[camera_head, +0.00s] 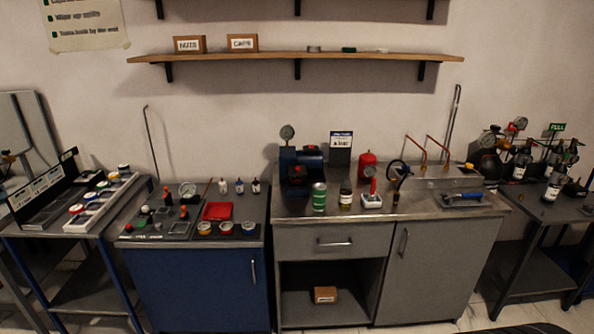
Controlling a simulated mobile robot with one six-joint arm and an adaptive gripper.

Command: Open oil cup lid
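I cannot tell for sure which object is the oil cup, and its lid is too small to make out. On the grey metal counter (420,207) stand a green can (319,198), a dark bottle with a pale label (346,197) and a small white container (371,202) with a red part above it. Behind them is a dark blue machine (303,172) with red parts and a round gauge (287,133) on top. A red canister (366,164) stands to its right. My gripper is not in view.
The blue cabinet (200,290) at left carries a red tray (217,211), small round tins and little bottles. Red bent pipes (417,150) rise at the counter's right. Side tables hold trays at far left and bottles (521,160) at far right. The counter's front strip is mostly clear.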

